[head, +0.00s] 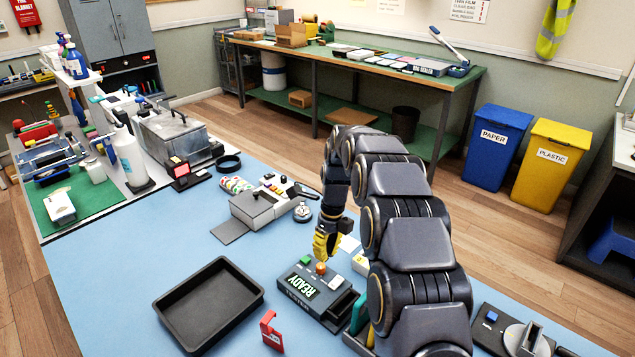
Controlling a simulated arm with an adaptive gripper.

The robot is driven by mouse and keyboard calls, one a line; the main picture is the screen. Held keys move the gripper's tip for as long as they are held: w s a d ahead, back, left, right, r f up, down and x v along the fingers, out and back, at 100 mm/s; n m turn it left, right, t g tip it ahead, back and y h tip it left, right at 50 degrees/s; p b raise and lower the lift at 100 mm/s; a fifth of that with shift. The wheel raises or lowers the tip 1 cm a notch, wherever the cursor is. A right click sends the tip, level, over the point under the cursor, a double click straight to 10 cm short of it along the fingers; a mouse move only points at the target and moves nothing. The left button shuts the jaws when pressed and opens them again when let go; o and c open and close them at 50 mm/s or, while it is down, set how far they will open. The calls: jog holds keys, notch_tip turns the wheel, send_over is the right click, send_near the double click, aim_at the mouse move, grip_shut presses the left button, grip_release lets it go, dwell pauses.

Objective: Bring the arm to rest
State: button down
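My arm reaches in from the bottom right of the head view and bends down over the blue work surface (200,235). My gripper (323,255), with yellow fingers, points down just above an orange knob or button (320,268) on the black tester (305,295). The tester's lit display reads READY. I cannot tell whether the fingertips touch the orange part. The fingers look close together, but their gap is too small to see. No held object shows. My arm hides part of the surface to the right of the tester.
An empty black tray (205,305) lies left of the tester, with a red stand (271,331) in front. A grey device (258,207) stands behind. A black device with a round grey part (518,338) is at the bottom right. The blue surface at left is clear.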

jog(key=s+d+r+n, duration=0.2)
jog(key=s+r+n, duration=0.95)
jog(key=s, duration=0.35)
jog(key=s+d+n, duration=0.2)
jog(key=s+n, duration=0.5)
jog(key=s, duration=0.4)
jog(key=s+d+n+h, duration=0.1)
jog(key=s+d+n, duration=0.1)
jog(key=s+n, duration=0.6)
jog(key=s, duration=0.3)
jog(key=shift+r, duration=0.4)
jog(key=shift+w+n, duration=0.1)
jog(key=shift+n, duration=0.15)
